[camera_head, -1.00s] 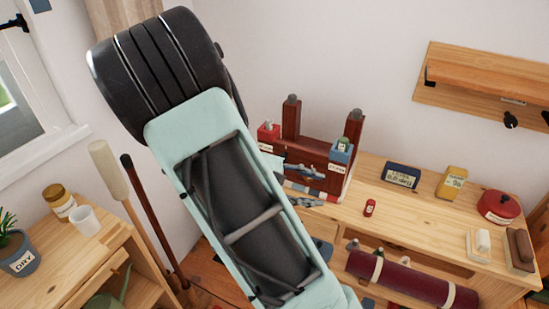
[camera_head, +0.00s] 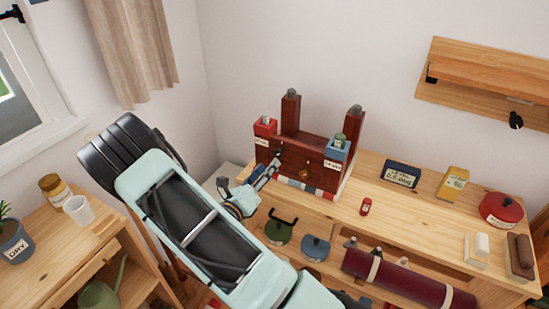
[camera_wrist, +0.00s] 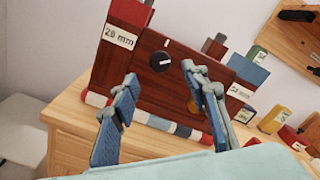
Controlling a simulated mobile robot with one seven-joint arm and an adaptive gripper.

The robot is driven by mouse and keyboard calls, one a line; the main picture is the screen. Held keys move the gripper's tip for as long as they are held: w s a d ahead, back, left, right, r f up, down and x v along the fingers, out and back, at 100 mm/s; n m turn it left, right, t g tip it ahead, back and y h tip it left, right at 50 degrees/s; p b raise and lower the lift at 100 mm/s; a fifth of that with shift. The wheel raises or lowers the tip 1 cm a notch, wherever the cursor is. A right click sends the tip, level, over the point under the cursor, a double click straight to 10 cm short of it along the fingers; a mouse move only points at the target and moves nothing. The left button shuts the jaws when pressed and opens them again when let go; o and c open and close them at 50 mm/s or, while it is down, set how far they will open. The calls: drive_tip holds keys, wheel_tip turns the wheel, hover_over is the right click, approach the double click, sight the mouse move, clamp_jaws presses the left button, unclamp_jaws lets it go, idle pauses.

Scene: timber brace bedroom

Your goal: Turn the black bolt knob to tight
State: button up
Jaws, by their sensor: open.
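The black bolt knob (camera_wrist: 160,61) is a round dial with a white mark, on the front face of a dark red wooden brace (camera_wrist: 150,92). Nothing is between the fingers. In the head view my gripper (camera_head: 273,166) is before the left part of the brace (camera_head: 318,162), and I cannot make out the knob there. A brass piece (camera_wrist: 193,104) is partly behind the right finger.
A wall shelf (camera_head: 480,75) is at upper right.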

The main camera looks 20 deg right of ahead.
sight(277, 155)
drive_tip(key=x, duration=0.5)
drive_tip(key=shift+w+d, duration=0.15)
drive_tip(key=shift+d, duration=0.1)
clamp_jaws()
